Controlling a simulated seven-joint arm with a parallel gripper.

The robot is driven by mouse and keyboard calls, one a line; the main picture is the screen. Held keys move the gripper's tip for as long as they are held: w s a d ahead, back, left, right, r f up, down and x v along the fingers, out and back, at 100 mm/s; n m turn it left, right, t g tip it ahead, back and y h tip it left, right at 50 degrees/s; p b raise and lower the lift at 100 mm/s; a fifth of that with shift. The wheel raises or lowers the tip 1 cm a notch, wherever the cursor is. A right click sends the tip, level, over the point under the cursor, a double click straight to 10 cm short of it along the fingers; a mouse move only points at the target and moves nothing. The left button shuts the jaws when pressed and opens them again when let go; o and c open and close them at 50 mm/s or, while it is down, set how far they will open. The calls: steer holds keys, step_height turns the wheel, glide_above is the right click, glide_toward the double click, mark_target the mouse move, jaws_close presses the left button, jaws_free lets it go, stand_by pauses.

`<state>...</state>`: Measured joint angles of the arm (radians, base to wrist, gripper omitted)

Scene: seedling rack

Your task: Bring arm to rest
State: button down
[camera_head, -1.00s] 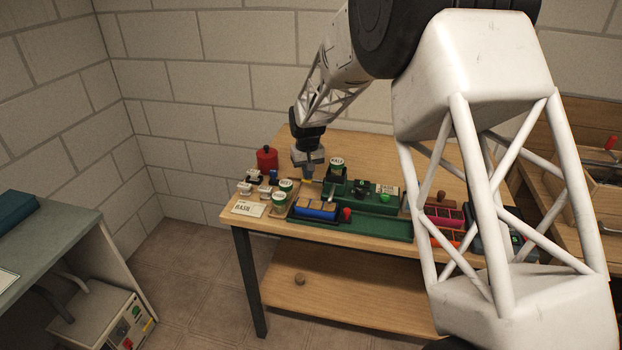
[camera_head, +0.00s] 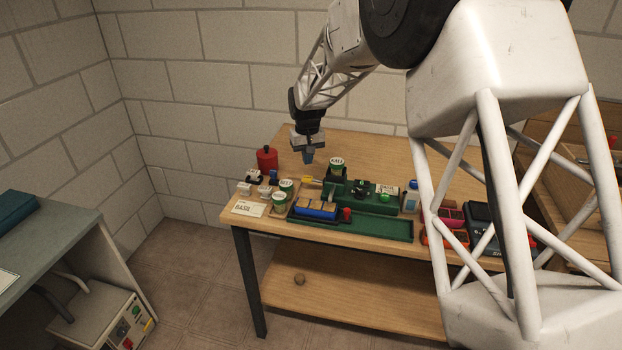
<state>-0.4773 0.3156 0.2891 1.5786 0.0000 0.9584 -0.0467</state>
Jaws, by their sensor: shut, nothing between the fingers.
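My gripper (camera_head: 308,158) hangs from my white arm over the left part of the wooden table (camera_head: 383,153). It points downward, is shut and holds nothing. It is behind the small labelled pots and the green rack (camera_head: 372,202) and looks raised above the tabletop. The exact height of its fingertips above the table cannot be told.
A red canister (camera_head: 267,158) stands left of my gripper. A white-topped pot (camera_head: 337,165) stands close on its right. A blue tray (camera_head: 316,209) and a BASIL card (camera_head: 249,208) lie at the front. The table's back middle is bare.

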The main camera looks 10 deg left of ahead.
steer(key=shift+r, duration=0.25)
steer(key=shift+s+d+r, duration=0.1)
steer(key=shift+d+r, duration=0.05)
steer(key=shift+d, duration=0.05)
steer(key=s+d+r+m, duration=0.1)
steer(key=s+d+r, duration=0.45)
steer(key=d, duration=0.25)
steer(key=s+d+r+m+t, duration=0.1)
steer(key=s+d+r, duration=0.4)
steer(key=s+d, duration=0.3)
steer(key=s+d+r+m, duration=0.1)
steer(key=s+d+r, duration=0.4)
steer(key=d, duration=0.4)
steer(key=s+d+m, duration=0.1)
steer(key=s+d, duration=0.4)
steer(key=s, duration=0.5)
steer(key=s+d+f+m+t, duration=0.1)
steer(key=s+d, duration=0.4)
steer(key=s, duration=0.4)
steer(key=s+d+f+m, duration=0.1)
steer(key=s+d, duration=0.4)
steer(key=s, duration=0.5)
steer(key=shift+s+f+t, duration=0.15)
steer(key=shift+s+t, duration=0.15)
